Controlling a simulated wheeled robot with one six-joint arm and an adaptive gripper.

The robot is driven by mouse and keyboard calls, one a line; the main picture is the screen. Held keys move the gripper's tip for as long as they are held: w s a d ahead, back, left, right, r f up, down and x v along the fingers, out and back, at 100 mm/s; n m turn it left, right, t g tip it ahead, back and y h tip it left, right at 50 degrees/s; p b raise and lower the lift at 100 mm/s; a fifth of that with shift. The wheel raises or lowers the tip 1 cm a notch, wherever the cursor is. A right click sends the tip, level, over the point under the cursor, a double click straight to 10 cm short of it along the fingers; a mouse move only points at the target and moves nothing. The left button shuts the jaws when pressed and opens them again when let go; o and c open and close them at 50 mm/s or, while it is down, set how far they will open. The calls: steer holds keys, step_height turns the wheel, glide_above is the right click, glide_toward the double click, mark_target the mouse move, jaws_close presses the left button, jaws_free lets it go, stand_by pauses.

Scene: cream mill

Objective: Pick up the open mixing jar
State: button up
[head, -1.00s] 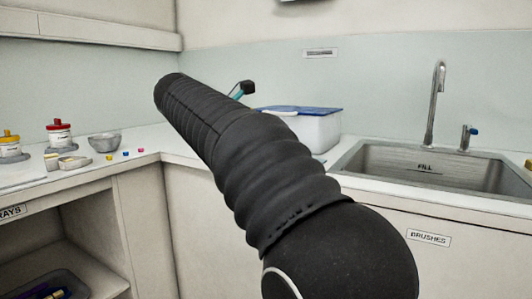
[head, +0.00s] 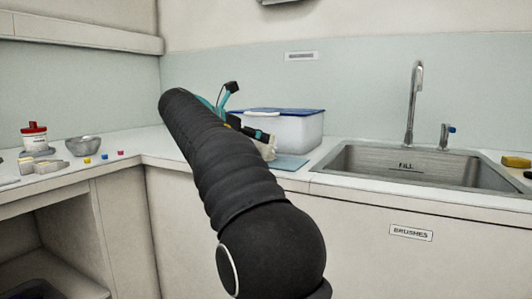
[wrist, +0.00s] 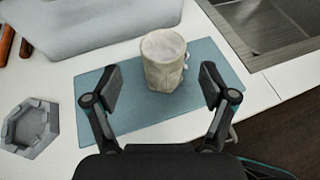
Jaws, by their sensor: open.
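A whitish, stained mixing jar (wrist: 163,66) stands upright on a blue-grey mat (wrist: 190,112) in the wrist view. A small knob or handle shows on its right side. The jar also shows in part in the head view (head: 268,149), just past my arm. My gripper (wrist: 162,88) is open, with one finger to the left of the jar and one to the right. The jar is slightly beyond the fingertips, and I see no contact. In the head view my arm hides most of my gripper.
A white bin with a blue lid (head: 296,130) stands behind the jar. The sink (head: 430,165) is to the right. A grey hexagonal dish (wrist: 32,127) lies left of the mat. A red-lidded pot (head: 34,137) and a metal bowl (head: 83,146) stand on the left counter.

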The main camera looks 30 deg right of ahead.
steer(key=shift+b+x, duration=0.6)
steer(key=shift+x, duration=2.05)
steer(key=shift+s, duration=0.15)
steer(key=c, duration=1)
